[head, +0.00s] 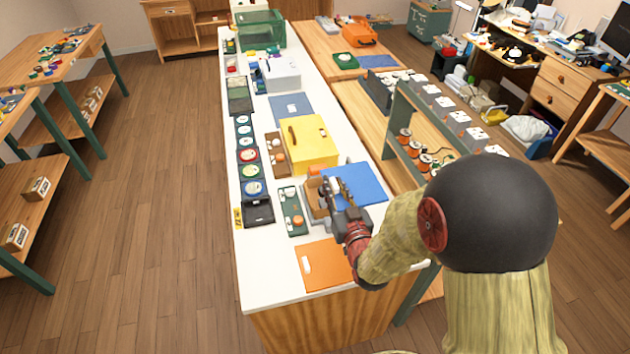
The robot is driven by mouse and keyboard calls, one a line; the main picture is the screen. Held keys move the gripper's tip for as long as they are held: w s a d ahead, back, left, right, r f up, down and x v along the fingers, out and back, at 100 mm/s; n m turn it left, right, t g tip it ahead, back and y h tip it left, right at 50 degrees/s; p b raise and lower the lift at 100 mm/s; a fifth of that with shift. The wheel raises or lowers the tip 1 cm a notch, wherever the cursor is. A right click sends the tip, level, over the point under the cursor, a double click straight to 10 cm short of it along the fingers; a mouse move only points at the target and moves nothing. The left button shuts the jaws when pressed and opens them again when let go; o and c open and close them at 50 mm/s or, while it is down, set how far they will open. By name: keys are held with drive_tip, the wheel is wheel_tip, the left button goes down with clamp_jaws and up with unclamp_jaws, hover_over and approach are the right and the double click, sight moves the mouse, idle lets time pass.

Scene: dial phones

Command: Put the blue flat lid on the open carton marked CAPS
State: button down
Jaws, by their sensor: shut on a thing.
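The blue flat lid (366,181) is near the right edge of the white bench, close to level as far as I can tell. My gripper (338,187) is shut on its left part, reaching in from the near right. A grey-brown open carton (311,204) shows just left of and partly under my gripper and the lid. I cannot read a CAPS mark on it, and much of it is hidden. I cannot tell whether the lid touches the carton.
A yellow box (309,144) stands behind the lid. A green tray (294,211) is to the left, and an orange flat panel (325,264) lies in front. A row of dials (250,170) lines the left side. A green rack (410,125) stands to the right.

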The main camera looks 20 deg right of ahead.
drive_tip(key=shift+w+a+f, duration=0.15)
drive_tip(key=shift+f, duration=0.4)
drive_tip(key=shift+w+a+f, duration=0.1)
drive_tip(key=shift+a+f, duration=0.05)
drive_tip(key=shift+f, duration=0.4)
drive_tip(key=shift+w+a+f+b, duration=0.35)
drive_tip(key=shift+w+f+b, duration=0.45)
drive_tip(key=shift+w+f, duration=1.35)
drive_tip(key=shift+w+a+f+b, duration=0.35)
drive_tip(key=shift+w+f+b, duration=0.4)
drive_tip(key=shift+w+f, duration=1.4)
drive_tip(key=shift+w+a+f+b, duration=0.35)
drive_tip(key=shift+w+f+b, duration=0.45)
drive_tip(key=shift+w+f, duration=1.35)
drive_tip(key=shift+w+r, duration=0.1)
drive_tip(key=shift+r, duration=0.1)
drive_tip(key=shift+f+b, duration=0.35)
drive_tip(key=shift+b, duration=0.1)
drive_tip(key=shift+f+b, duration=0.3)
drive_tip(key=shift+f, duration=0.05)
